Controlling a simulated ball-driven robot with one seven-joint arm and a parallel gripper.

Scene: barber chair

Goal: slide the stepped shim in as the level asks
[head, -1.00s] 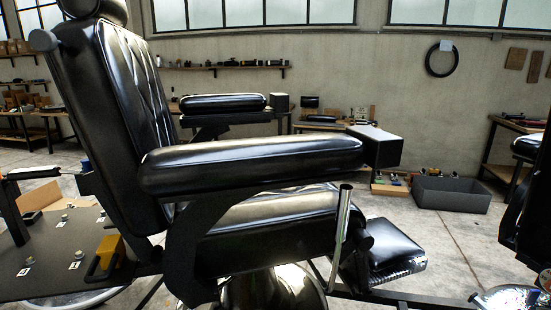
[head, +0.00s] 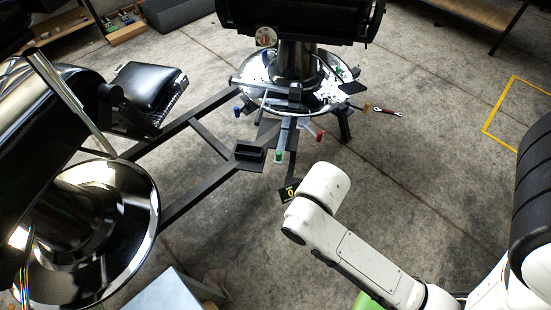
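My white arm (head: 345,235) reaches in from the lower right. Its rounded upper end (head: 322,187) is beside a small black plate with a yellow mark like a 0 (head: 290,191). I cannot make out my gripper's fingers, nor anything held. I cannot pick out the stepped shim for sure. A small round dial with red on it (head: 265,37) sits on the chair base at top centre; I cannot tell if it is the level. A chrome chair base (head: 270,85) stands on a dark frame, with small green, blue, red and orange pieces around it.
A black open box-like holder (head: 249,151) sits on the dark frame rails (head: 190,185). Another chrome pedestal base (head: 100,230) and a black footrest (head: 148,84) are at left. Bare concrete floor (head: 430,130) lies at right, with a yellow floor line (head: 513,77).

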